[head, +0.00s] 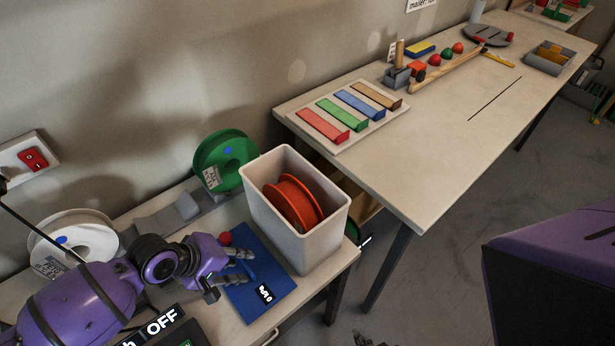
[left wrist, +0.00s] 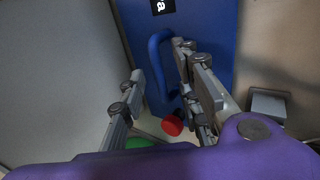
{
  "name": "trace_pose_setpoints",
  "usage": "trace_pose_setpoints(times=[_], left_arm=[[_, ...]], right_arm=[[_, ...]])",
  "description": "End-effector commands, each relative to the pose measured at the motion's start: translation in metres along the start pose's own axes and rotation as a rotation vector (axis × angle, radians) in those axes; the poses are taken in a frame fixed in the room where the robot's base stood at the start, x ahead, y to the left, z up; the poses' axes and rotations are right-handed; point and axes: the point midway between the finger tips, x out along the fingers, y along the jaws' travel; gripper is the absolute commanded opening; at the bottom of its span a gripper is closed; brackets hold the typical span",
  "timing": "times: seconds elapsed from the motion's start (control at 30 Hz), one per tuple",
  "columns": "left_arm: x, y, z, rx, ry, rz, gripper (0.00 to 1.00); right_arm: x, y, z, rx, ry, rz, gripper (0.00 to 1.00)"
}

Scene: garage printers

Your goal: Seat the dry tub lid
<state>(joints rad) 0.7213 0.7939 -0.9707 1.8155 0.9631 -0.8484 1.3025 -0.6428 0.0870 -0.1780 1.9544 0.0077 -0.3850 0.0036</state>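The dry tub (head: 316,238) is a light grey, open-topped box on the near bench, with an orange-red spool (head: 293,203) inside. The lid (head: 262,308) is a flat blue panel with a dark label, lying beside the tub. It also shows in the left wrist view (left wrist: 205,25) with a raised blue handle (left wrist: 157,62). My left gripper (head: 240,267) is over the lid. In the left wrist view its fingers (left wrist: 160,95) are apart on either side of the handle; contact is unclear. Dark grey parts at the head view's bottom edge may be my right gripper (head: 374,341), mostly cut off.
A red knob (head: 225,239) sits by the lid. A green spool (head: 226,160) stands behind the tub and a white spool (head: 72,243) at left. A longer table (head: 440,150) beyond holds coloured strips and small parts. Its near right area is clear.

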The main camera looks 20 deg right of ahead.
Motion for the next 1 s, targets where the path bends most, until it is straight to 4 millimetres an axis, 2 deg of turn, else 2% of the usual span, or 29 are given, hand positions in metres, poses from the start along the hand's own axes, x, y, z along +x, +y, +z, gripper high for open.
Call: trace_pose_setpoints(times=[0.3,0.53,1.0], left_arm=[[0.0052,0.0006,-0.0010,0.002,0.003,0.001,0.29],[0.0051,0.0006,-0.0008,0.002,0.003,0.001,0.00],[-0.0001,0.0045,-0.0010,0.003,0.003,0.002,0.00]], right_arm=[[0.0009,-0.0020,-0.0093,0.007,0.017,0.000,0.00],[0.0009,-0.0017,-0.0091,0.006,0.017,0.000,0.00],[0.0009,0.0023,-0.0040,-0.009,0.007,0.000,0.00]])
